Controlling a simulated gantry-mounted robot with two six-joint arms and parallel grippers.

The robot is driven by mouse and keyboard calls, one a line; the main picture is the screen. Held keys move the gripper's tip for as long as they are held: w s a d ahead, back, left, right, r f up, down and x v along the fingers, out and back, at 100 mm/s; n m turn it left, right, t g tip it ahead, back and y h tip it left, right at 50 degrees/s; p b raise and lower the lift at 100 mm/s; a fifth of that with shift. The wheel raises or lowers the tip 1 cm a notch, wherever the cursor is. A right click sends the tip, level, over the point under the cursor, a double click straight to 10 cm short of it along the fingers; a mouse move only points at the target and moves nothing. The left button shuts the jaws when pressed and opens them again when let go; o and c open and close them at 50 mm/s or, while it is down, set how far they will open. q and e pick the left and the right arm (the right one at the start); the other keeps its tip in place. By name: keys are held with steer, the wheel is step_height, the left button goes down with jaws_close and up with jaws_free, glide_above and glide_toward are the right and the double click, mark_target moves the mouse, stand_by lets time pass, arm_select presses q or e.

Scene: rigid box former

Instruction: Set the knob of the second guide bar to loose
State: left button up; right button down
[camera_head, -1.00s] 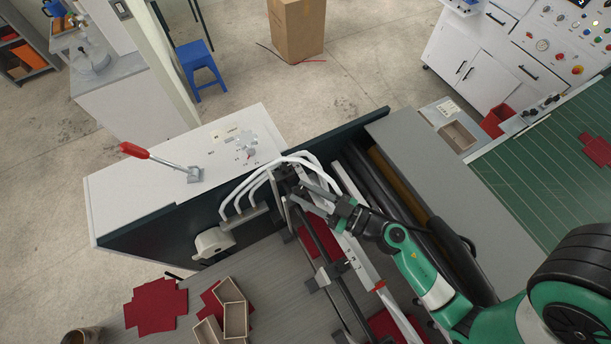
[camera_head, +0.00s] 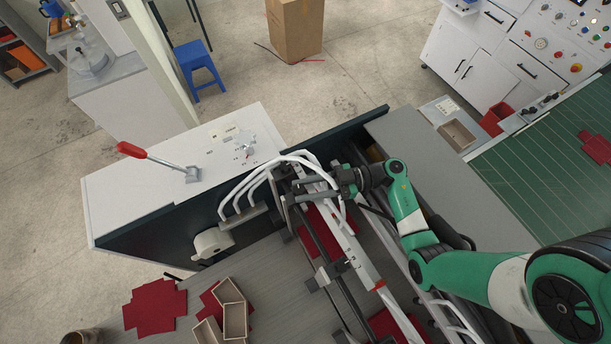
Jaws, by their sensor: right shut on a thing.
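Dark guide bars (camera_head: 322,236) run lengthwise over the machine bed, with a small block and clamp (camera_head: 328,274) partway along. My right gripper (camera_head: 289,193) reaches in from the right at the far end of these bars, pointing left. Its fingers are shut on a small dark part there, apparently a guide bar knob. The fingers and the dark fittings cover this part, so its setting cannot be read. My left gripper is not in view.
White curved hoses (camera_head: 262,180) arch close beside the right gripper. A white cabinet (camera_head: 120,205) with a red-handled lever (camera_head: 155,158) stands to the left. Small open boxes (camera_head: 233,318) and a red cut blank (camera_head: 155,307) lie at the front left.

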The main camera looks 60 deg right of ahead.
steer(key=n+g+y+b, duration=0.1)
steer(key=n+g+y, duration=0.1)
steer(key=g, duration=0.1)
steer(key=shift+w+d+f+b, duration=0.15)
steer(key=shift+b, duration=0.2)
steer(key=shift+w+n+g+y+b, duration=0.1)
steer(key=shift+n+g+y+b, duration=0.75)
steer(key=shift+n+g, duration=0.45)
steer(key=shift+g, duration=0.3)
steer(key=c, duration=0.8)
jaws_free()
